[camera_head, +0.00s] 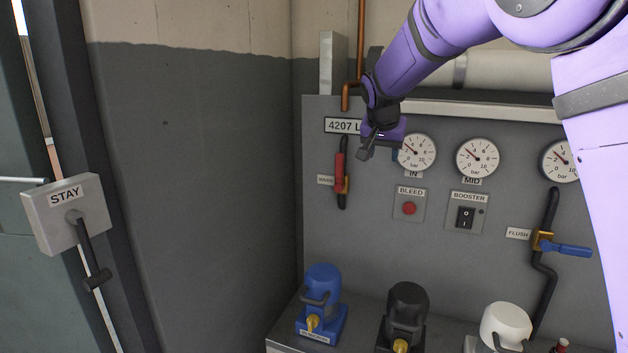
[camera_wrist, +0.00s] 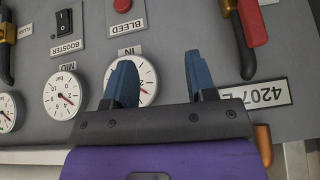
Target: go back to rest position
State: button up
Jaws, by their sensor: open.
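My gripper (camera_head: 366,152) is at the end of my purple arm, in front of the upper left of the grey panel (camera_head: 400,270), near the "4207" label (camera_head: 343,125) and the IN gauge (camera_head: 416,154). In the wrist view its two blue fingers (camera_wrist: 160,80) stand apart with nothing between them. The red-handled valve (camera_head: 340,175) is just below and left of the gripper, its handle upright along the pipe. It also shows at the top of the wrist view (camera_wrist: 250,22). I cannot tell the exact gap between the fingers and the panel.
The panel carries a MID gauge (camera_head: 477,157), a red BLEED button (camera_head: 409,208), a BOOSTER switch (camera_head: 466,217) and a blue-handled FLUSH valve (camera_head: 565,249). Blue (camera_head: 322,300), black (camera_head: 405,312) and white (camera_head: 506,325) units stand below. A STAY box with a lever (camera_head: 65,195) is at left.

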jog(key=s+d+r+n+g+y, duration=0.1)
jog(key=s+d+r+y, duration=0.1)
jog(key=s+d, duration=0.65)
jog(key=s+d+r+n+y, duration=0.1)
jog(key=s+d, duration=0.3)
jog(key=s, duration=0.9)
jog(key=s+f+n, duration=0.1)
jog(key=s+f, duration=0.1)
jog(key=s, duration=0.9)
jog(key=s+f+n, duration=0.1)
jog(key=s, duration=1)
jog(key=shift+d+f+n+h, duration=0.35)
jog(key=shift+n+h, duration=0.05)
